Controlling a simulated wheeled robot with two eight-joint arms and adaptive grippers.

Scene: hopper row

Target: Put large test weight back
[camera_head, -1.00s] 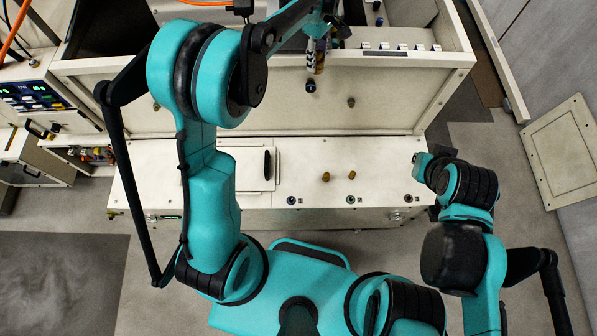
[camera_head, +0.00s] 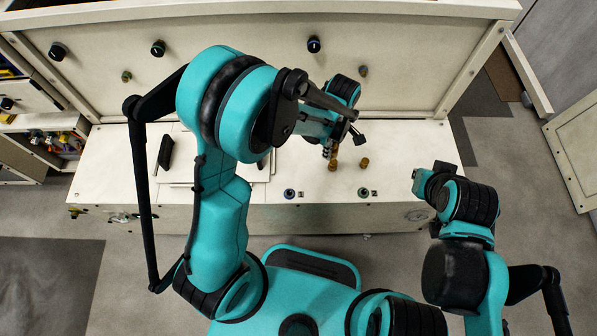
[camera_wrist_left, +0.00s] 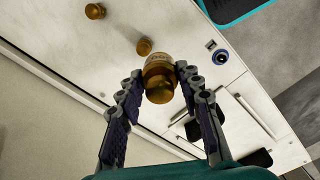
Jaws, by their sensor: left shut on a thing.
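My left gripper (camera_head: 328,152) hangs over the pale cabinet top (camera_head: 225,205). In the left wrist view it is shut on the large test weight (camera_wrist_left: 158,80), a brass-coloured cylinder with a label band and narrower top. In the head view my gripper mostly hides this weight. Two smaller brass weights stand on the cabinet top, one close to the gripper (camera_head: 334,163) and one to its right (camera_head: 363,163). I cannot tell whether the held weight touches the surface. My right gripper (camera_head: 428,178) is at the right beside the cabinet; its fingers are not clear.
A tall pale panel with black knobs (camera_head: 314,44) rises behind the cabinet top. A flat plate with a black handle (camera_head: 166,152) lies to the left. The right part of the top is clear.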

